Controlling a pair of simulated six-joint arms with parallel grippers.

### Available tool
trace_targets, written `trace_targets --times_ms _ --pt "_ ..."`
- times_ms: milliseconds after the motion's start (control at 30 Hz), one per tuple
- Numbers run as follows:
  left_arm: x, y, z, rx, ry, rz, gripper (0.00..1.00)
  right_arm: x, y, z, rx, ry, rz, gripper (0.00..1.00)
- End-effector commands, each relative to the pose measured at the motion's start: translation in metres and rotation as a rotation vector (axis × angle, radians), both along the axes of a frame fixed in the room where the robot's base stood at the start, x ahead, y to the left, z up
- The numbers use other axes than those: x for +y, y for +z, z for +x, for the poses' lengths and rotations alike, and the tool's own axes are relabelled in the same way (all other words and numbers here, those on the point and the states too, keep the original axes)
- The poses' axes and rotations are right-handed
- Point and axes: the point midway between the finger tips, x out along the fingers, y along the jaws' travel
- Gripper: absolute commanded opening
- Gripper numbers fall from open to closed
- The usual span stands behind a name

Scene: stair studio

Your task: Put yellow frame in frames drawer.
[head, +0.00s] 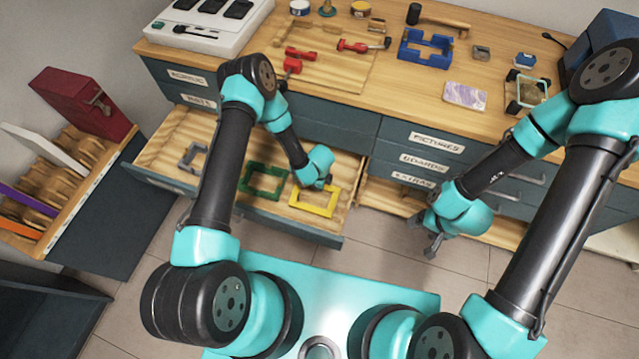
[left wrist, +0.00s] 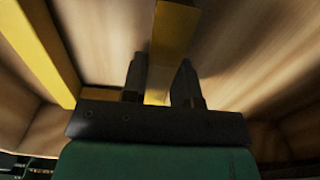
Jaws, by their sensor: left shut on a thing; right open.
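The yellow frame (head: 311,210) lies in the right part of the long open drawer (head: 292,230), low near its floor. My left gripper (head: 324,186) is shut on one bar of the frame. In the left wrist view the yellow bar (left wrist: 172,45) runs between the two fingers (left wrist: 161,82), with another yellow bar at the left. A green frame (head: 250,191) lies beside it in the drawer, and a grey frame (head: 184,160) lies further left. My right gripper (head: 432,246) is open and empty in front of the right-hand cabinet. The drawer's label is not readable.
The worktop (head: 375,85) above holds a blue frame (head: 425,61), a pale green frame (head: 513,105), red tools and a purple card (head: 464,95). Another drawer (head: 388,198) is slightly open to the right. A rack with a red case (head: 84,101) stands at left.

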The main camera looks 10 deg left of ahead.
Motion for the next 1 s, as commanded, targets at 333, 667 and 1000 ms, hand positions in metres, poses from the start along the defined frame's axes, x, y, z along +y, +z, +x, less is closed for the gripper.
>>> trace_targets --times_ms 333,667,1000 --pt "0.0 0.0001 -0.0001 0.0 0.0 0.0 0.0 0.0 0.0 0.0 0.0 0.0 0.0 0.71" --pt "0.0 -0.002 -0.0001 0.0 0.0 0.0 0.0 0.0 0.0 0.0 0.0 0.0 0.0 0.71" --pt "0.0 -0.0036 -0.0001 0.0 0.0 0.0 0.38 0.0 0.0 0.0 0.0 0.0 0.0 0.71"
